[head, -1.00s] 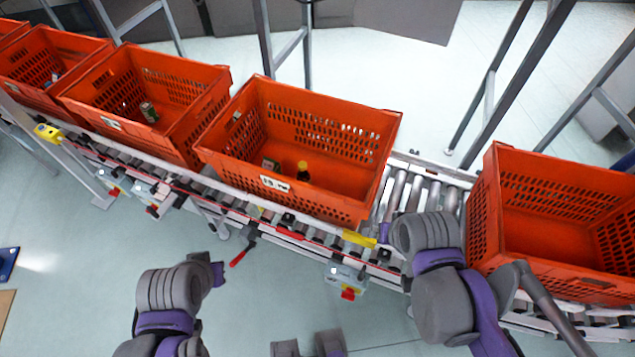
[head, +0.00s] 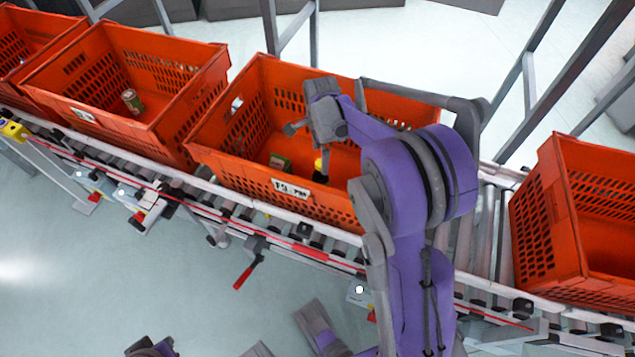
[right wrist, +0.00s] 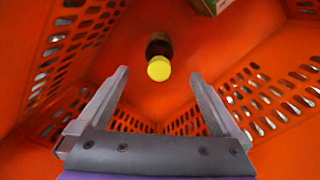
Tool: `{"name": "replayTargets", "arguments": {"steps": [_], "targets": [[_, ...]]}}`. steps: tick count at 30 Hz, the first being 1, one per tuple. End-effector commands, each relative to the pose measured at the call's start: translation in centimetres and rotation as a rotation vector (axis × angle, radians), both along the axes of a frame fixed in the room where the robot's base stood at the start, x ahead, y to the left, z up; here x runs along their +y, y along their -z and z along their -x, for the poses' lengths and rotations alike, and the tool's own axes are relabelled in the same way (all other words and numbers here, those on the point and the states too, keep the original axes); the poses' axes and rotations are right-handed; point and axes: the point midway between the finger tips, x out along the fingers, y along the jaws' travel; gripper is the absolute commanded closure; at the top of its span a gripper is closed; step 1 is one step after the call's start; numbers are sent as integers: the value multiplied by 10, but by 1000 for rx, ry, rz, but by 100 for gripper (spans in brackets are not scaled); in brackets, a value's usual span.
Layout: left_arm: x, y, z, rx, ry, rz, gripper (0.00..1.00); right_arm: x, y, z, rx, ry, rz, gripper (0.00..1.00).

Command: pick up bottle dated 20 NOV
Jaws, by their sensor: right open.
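A dark bottle with a yellow cap (head: 320,169) stands in the middle orange tote (head: 232,160), partly hidden by my right arm in the head view. In the right wrist view the bottle (right wrist: 159,58) is seen from above, cap towards the camera. No date can be read on it. My right gripper (head: 309,143) is over the inside of this tote, above the bottle. In the right wrist view its fingers (right wrist: 158,74) are spread wide, with the cap apart from them and between their tips.
A small green and brown box (head: 280,162) lies in the same tote, left of the bottle. Another tote (head: 545,225) stands at the right on the roller conveyor (head: 485,232). The tote walls surround my right gripper.

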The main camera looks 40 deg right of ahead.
Motion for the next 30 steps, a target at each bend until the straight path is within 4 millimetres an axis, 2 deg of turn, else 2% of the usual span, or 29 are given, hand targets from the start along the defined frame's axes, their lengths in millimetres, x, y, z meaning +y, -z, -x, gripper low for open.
{"name": "replayTargets", "arguments": {"steps": [3,11,20,27,28,30], "targets": [[0,6,0,2,0,0,100,0,20,0,0,-2,0,0],[0,10,-1,4,0,0,100,0,36,0,-1,-4,0,0],[0,24,-2,9,0,0,100,-1,79,1,-1,-5,0,0],[0,24,-2,8,0,0,100,-1,82,1,-2,-5,1,0],[0,24,-2,8,0,0,100,-1,82,1,-2,-5,1,2],[0,24,-2,8,0,0,100,-1,82,1,-2,-5,1,14]]}}
